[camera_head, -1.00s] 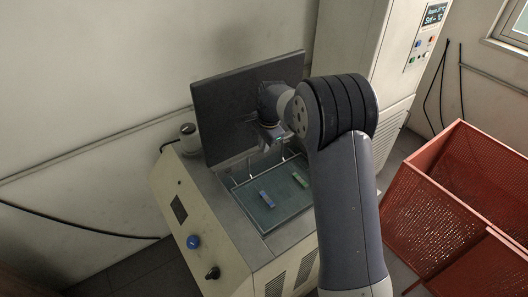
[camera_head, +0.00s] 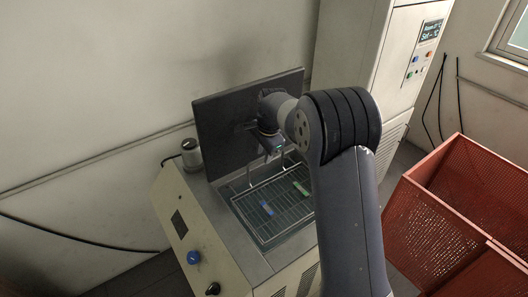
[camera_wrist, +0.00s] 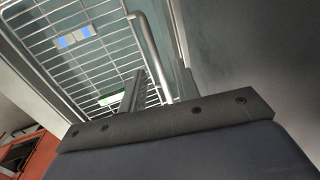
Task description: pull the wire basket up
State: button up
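The wire basket (camera_head: 243,213) hangs at the opening of a liquid bath (camera_head: 290,236) set in the top of a beige machine. A blue piece (camera_head: 266,207) and a green piece (camera_head: 301,188) lie in the basket. My gripper (camera_head: 273,150) is above the basket's back edge, at its handle (camera_head: 285,157). In the wrist view, my gripper's fingers (camera_wrist: 160,88) are on both sides of the handle bar (camera_wrist: 149,48), and they look shut on it. The basket's wire grid (camera_wrist: 48,58) spreads out beyond them. The exact contact is partly hidden.
A dark upright lid (camera_head: 222,125) stands close behind my gripper. A metal canister (camera_head: 191,153) is at the machine's back left corner. A tall pale cabinet (camera_head: 353,45) stands behind, and red mesh crates (camera_head: 430,232) stand at right.

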notch_tip(320, 180, up, 11)
jog(key=s+d+b, duration=0.1)
jog(key=b, duration=0.1)
jog(key=shift+s+f, duration=0.15)
jog(key=shift+s, duration=0.25)
jog(key=shift+d+f, duration=0.1)
jog(key=shift+f, duration=0.05)
notch_tip(320, 180, down, 16)
jog(key=w+a, duration=0.1)
jog(key=shift+w, duration=0.4)
